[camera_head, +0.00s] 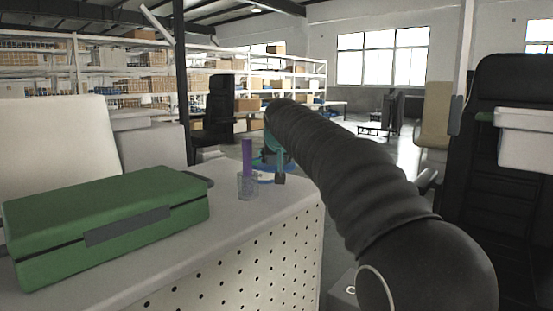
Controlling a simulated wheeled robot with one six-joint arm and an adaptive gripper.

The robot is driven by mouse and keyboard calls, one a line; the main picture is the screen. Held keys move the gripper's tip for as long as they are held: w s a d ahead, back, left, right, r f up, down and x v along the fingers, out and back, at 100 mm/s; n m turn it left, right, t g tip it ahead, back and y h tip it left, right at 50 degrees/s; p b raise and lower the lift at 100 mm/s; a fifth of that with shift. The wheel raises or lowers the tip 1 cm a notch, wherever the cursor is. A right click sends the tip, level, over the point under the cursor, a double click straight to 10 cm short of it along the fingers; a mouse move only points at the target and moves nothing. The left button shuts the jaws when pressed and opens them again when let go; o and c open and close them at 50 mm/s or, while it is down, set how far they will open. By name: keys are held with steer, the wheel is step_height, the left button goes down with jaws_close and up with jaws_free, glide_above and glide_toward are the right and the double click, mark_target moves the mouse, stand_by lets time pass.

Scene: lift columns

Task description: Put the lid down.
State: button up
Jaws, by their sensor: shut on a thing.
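My arm reaches away from the lower right, and its far end hides most of my gripper (279,172). The gripper is over or just beyond the far right part of the white worktop. It looks shut on a thin blue-rimmed piece, which I take to be the lid (264,179). Most of this piece is hidden, and I cannot tell whether it touches the worktop. Just left of it, a purple upright stick (247,157) stands in a small clear grey cup (247,187).
A green case (110,215) with a dark handle lies closed on the white worktop (215,230), at the left. The worktop's perforated front (240,265) faces me. A black chair (505,180) and a white bin (528,140) stand at the right. Shelves fill the back.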

steer(key=shift+f+b, duration=0.4)
steer(key=shift+f, duration=0.15)
steer(key=o, duration=1.3)
steer(key=shift+c, duration=0.2)
steer(key=shift+r, duration=0.1)
steer(key=shift+r, duration=0.15)
steer(key=v, duration=1.2)
steer(key=shift+r, duration=0.4)
